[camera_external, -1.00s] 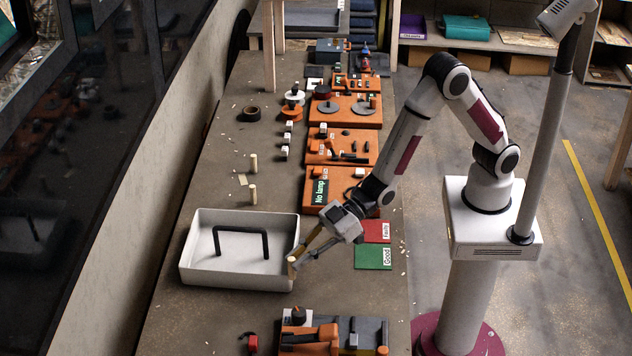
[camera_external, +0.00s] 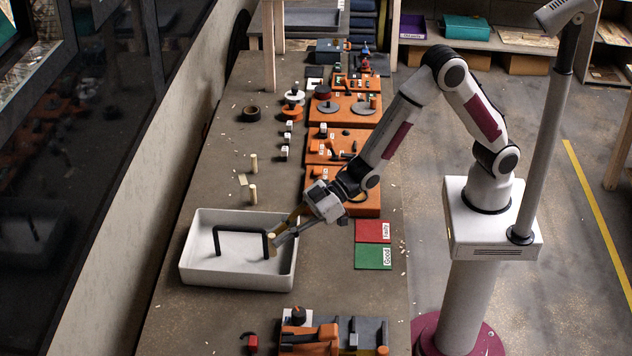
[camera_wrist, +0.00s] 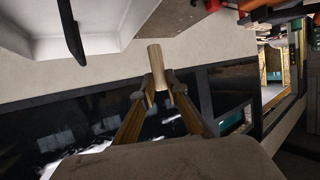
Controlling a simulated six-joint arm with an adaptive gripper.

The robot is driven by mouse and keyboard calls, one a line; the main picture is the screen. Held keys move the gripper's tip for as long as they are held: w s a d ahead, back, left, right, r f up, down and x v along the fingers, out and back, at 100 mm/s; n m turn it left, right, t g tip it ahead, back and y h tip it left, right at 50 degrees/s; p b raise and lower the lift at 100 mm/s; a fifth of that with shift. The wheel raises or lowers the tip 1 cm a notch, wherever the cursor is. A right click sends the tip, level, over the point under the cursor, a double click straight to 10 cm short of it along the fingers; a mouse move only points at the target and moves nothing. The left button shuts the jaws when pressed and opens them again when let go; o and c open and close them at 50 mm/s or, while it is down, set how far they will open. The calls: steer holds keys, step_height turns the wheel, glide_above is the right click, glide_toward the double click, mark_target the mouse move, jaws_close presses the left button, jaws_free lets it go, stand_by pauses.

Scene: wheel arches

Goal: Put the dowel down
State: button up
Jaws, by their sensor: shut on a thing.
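The dowel (camera_wrist: 157,66) is a short pale wooden peg. In the wrist view it sits between the fingertips of my gripper (camera_wrist: 160,88). In the external view the dowel (camera_external: 271,244) appears over the right part of the white tray, and my gripper (camera_external: 279,238) is shut on it. The exact height of the dowel above the tray floor cannot be told. Two similar dowels stand upright on the table behind the tray, one nearer (camera_external: 253,194) and one farther (camera_external: 254,163).
The white tray (camera_external: 205,279) has raised walls and a black arch (camera_external: 240,230) inside, close to the dowel. Red (camera_external: 373,231) and green (camera_external: 373,257) cards lie to the right. Orange fixtures (camera_external: 345,110) line the table's right side. Bare table lies left of the upright dowels.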

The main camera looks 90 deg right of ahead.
steer(key=w+d+r+m+t+h, duration=0.1)
steer(key=w+d+r+m+h, duration=0.1)
steer(key=w+d+r, duration=0.7)
steer(key=w+d, duration=0.1)
steer(key=w, duration=0.2)
steer(key=shift+d+r, duration=0.25)
steer(key=shift+d, duration=0.1)
steer(key=shift+f, duration=0.15)
step_height(320, 180, down, 6)
stand_by(0.5)
steer(key=shift+f, duration=0.15)
steer(key=shift+w+f, duration=0.1)
steer(key=shift+f, duration=1.65)
steer(key=shift+f, duration=0.1)
